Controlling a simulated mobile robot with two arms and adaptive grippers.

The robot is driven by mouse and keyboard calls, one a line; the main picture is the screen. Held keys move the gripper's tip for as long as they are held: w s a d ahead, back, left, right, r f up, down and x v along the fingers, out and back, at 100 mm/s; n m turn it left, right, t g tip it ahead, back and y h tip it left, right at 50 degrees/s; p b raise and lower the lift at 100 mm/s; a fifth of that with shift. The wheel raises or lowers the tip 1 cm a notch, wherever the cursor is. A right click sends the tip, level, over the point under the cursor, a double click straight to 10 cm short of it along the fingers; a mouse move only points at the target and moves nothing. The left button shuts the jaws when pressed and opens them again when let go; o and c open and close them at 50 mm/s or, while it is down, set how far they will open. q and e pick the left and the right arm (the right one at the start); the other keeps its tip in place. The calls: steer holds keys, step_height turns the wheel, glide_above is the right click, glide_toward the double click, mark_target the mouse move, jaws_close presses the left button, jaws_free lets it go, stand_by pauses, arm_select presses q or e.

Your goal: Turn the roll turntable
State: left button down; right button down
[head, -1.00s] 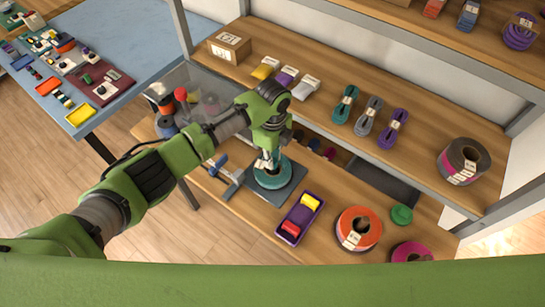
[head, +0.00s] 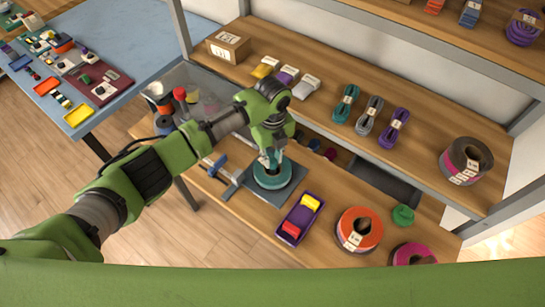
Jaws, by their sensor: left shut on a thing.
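The roll turntable is a dark square plate (head: 259,194) on the lower shelf, with a teal roll (head: 272,182) lying flat on it. My left gripper (head: 271,160) reaches down from above at the roll's far inner side. Its fingers are shut on the teal roll, as far as the small view shows. The hand and wrist hide part of the far rim. My right gripper is not in view.
A purple tray (head: 299,220) with yellow and red pieces lies just right of the plate. An orange roll (head: 360,229), a magenta roll (head: 412,254) and a green disc (head: 403,214) are further right. A blue clamp-like tool (head: 222,168) lies left.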

arm_select(q)
steer(key=shift+w+m+b, duration=0.1)
steer(key=shift+m+b, duration=0.55)
steer(key=shift+m, duration=1.55)
steer(key=shift+r+m+b, duration=0.1)
steer(key=shift+m+b, duration=0.3)
steer(key=shift+m, duration=0.9)
steer(key=shift+d+m, duration=0.1)
steer(key=shift+m, duration=0.4)
steer(key=c, duration=1.9)
jaws_free()
step_height(320, 180, up, 12)
steer(key=shift+f, duration=0.1)
